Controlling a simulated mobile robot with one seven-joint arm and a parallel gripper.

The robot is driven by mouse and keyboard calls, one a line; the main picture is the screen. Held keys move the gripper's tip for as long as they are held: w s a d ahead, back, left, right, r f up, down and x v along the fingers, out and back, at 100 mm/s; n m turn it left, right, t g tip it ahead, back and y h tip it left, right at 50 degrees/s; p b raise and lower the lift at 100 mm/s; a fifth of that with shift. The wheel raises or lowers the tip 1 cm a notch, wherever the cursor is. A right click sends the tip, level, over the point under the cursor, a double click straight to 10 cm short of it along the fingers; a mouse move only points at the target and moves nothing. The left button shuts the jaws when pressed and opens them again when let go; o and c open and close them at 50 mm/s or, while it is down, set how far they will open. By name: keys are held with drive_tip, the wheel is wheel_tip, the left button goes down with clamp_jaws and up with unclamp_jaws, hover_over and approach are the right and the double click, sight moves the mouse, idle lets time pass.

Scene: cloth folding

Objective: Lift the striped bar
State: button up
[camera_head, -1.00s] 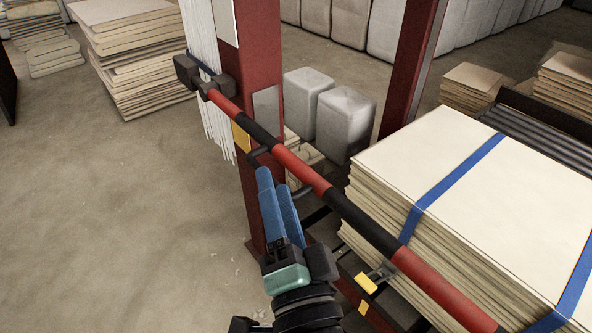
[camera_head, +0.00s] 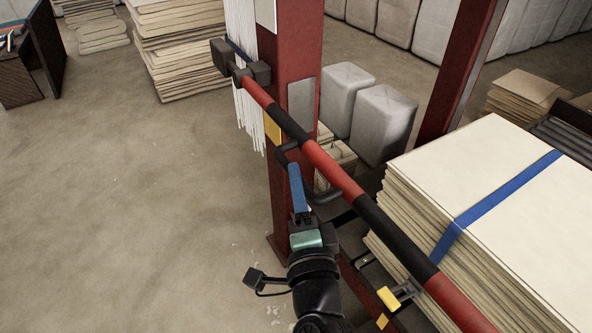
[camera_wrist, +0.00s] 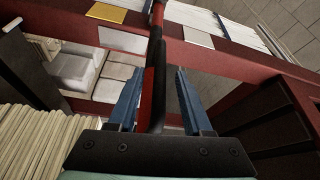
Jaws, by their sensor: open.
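The red-and-black striped bar (camera_head: 333,172) slants across the head view from a dark bracket at the upper left to the lower right edge. A dark bent handle (camera_head: 325,197) shows along its lower side. My gripper (camera_head: 295,168) has blue fingers pointing up, just below and left of the bar, near the handle. In the wrist view my gripper (camera_wrist: 156,72) is open, and a red and dark length of the striped bar (camera_wrist: 147,98) shows between the fingers. Gaps show on both sides; I cannot tell how deep it sits. One finger mostly hides the other in the head view.
A red post (camera_head: 290,75) stands behind the bar. A strapped stack of pale sheets (camera_head: 470,190) fills the right side, close to the bar. A yellow-ended latch (camera_head: 389,297) sits low beside it. Grey blocks (camera_head: 383,120) stand behind. The floor (camera_head: 130,220) at left is clear.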

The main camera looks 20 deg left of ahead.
drive_tip(key=shift+x, duration=1.35)
drive_tip(key=shift+c, duration=0.2)
clamp_jaws()
drive_tip(key=shift+d, duration=0.1)
